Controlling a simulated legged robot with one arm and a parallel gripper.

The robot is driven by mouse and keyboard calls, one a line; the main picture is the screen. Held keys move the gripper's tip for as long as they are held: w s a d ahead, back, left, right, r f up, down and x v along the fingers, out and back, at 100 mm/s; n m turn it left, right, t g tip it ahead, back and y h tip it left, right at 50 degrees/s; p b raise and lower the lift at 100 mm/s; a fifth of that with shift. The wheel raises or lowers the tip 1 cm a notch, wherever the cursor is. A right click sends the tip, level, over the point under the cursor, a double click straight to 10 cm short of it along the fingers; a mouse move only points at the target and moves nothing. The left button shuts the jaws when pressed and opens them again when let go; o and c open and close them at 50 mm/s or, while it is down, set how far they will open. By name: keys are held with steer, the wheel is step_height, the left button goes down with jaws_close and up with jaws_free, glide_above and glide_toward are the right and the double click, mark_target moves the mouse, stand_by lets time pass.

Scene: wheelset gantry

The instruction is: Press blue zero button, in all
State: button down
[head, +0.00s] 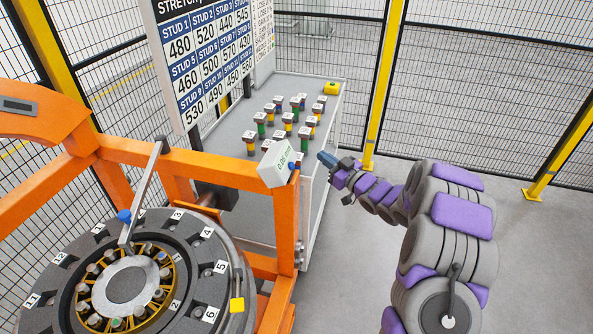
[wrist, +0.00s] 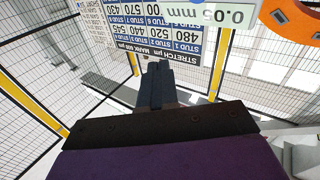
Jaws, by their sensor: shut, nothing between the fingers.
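A small white readout box (head: 275,165) is mounted on top of the orange frame's near post. A small blue button (head: 292,166) shows on its right side, facing my gripper. My gripper (head: 325,159) is shut and empty, with its dark fingertips a short gap to the right of the button. In the wrist view my shut fingers (wrist: 157,80) point up the picture, and the readout box (wrist: 235,14) at the top right reads 0.05 mm.
The orange frame (head: 288,225) stands beside a round numbered wheel (head: 75,245) with a lever and blue knob (head: 124,216). Behind is a grey table (head: 235,120) with several coloured studs. A stretch chart board (head: 205,60) stands at its left. Floor right of the table is clear.

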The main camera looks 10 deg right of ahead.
mark_target(292, 166)
steer(key=w+a+f+b, duration=0.2)
steer(key=a+f+b, duration=0.1)
steer(key=a, duration=0.3)
steer(key=shift+w+a+f+b, duration=0.15)
steer(key=shift+w+f+b, duration=0.2)
steer(key=shift+f, duration=0.35)
stand_by(0.4)
steer(key=shift+s+d, duration=0.1)
steer(key=shift+d, duration=0.2)
steer(key=shift+a, duration=0.3)
stand_by(1.3)
steer(key=shift+a+f, duration=0.1)
steer(key=shift+a, duration=0.1)
steer(key=shift+w+a+f, duration=0.25)
steer(key=shift+a, duration=0.1)
stand_by(0.9)
steer(key=shift+d+r, duration=0.1)
steer(key=shift+s+d+r+p, duration=0.3)
steer(key=shift+d+r+p, duration=0.05)
steer(key=shift+d+p, duration=0.25)
